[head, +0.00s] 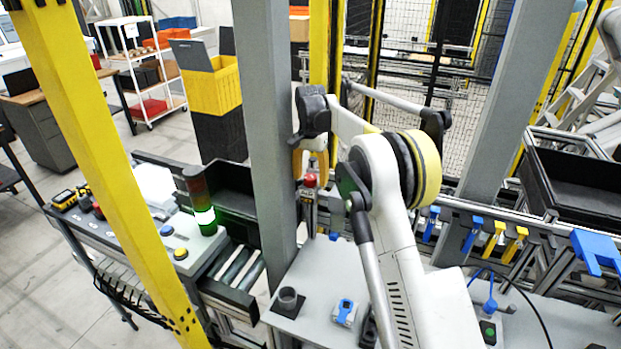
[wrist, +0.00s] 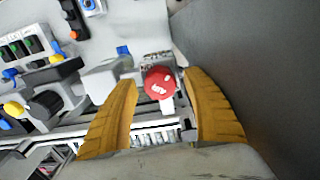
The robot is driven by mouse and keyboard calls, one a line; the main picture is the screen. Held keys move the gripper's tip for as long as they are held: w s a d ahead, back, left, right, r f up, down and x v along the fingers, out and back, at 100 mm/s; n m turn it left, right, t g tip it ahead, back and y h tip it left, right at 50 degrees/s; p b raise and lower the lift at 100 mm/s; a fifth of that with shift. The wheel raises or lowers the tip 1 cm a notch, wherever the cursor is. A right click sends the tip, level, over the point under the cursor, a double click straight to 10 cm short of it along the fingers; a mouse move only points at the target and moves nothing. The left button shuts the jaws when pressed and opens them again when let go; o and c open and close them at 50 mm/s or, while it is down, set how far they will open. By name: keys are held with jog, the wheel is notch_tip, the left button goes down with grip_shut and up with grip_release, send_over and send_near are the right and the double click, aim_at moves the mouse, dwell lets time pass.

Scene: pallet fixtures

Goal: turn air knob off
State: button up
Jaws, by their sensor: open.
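The air knob is a round red knob with white marks (wrist: 158,84), mounted on a grey metal fitting. In the head view a red knob (head: 310,180) shows on a fitting beside the grey post, just below my gripper. My gripper (wrist: 158,108) is open, with one yellow finger on each side of the red knob in the wrist view. I see gaps between the knob and both fingers; whether the fingertips are level with it, I cannot tell. In the head view my gripper (head: 308,162) is partly hidden by the post and my arm.
The grey post (head: 264,120) stands close to my gripper; a dark grey surface (wrist: 255,60) fills the wrist view's right side. A green-lit signal tower (head: 204,215) stands left of the post. A grey table (head: 335,265) holds a dark cup (head: 288,301) and a blue-and-white device (head: 345,312).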

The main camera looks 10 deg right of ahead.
aim_at(311, 178)
notch_tip(311, 178, up, 12)
dwell(0.5)
jog(key=s+f+n+t+b, duration=0.2)
jog(key=s+f+b, duration=0.1)
jog(key=s+b, duration=0.6)
jog(key=s+f+n+t+b, duration=0.2)
jog(key=s+b, duration=0.4)
jog(key=s, duration=0.5)
jog(key=s+f+n+t+b, duration=0.3)
jog(key=s+f+b, duration=0.7)
jog(key=s+f, duration=1.2)
jog(key=shift+f+b, duration=0.3)
jog(key=shift+f, duration=0.55)
